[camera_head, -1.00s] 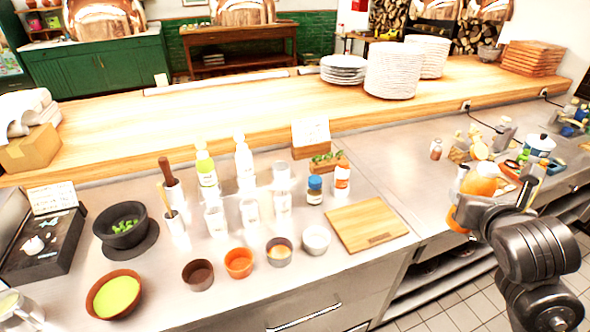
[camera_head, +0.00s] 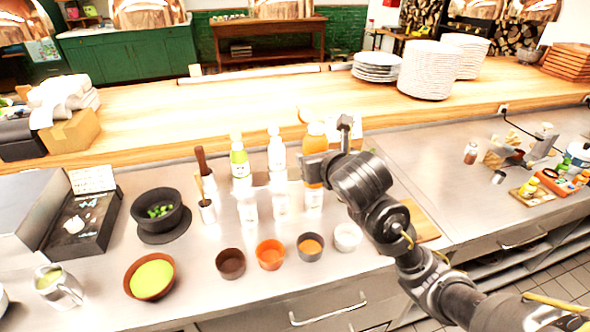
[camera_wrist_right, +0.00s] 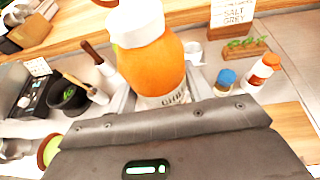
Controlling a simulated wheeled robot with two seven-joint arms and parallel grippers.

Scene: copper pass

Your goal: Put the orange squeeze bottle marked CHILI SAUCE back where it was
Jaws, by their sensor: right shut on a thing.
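The orange squeeze bottle (camera_head: 314,143) is upright in my right gripper (camera_head: 328,160), at the right end of a row with a green-yellow bottle (camera_head: 240,165) and a white bottle (camera_head: 277,158). The right wrist view shows the orange bottle (camera_wrist_right: 152,65) close up between the fingers, with a white cap and a partly covered label. The gripper is shut on it. The arm hides the bottle's right side in the head view, and I cannot tell if its base touches the counter. My left gripper is not in view.
White containers (camera_head: 280,206) stand in front of the bottles, with small bowls (camera_head: 269,254) nearer the edge. In the right wrist view, a blue-capped jar (camera_wrist_right: 226,82), an orange-capped shaker (camera_wrist_right: 262,72) and a herb block (camera_wrist_right: 240,48) stand right of the bottle. A wooden board (camera_head: 425,228) lies behind my arm.

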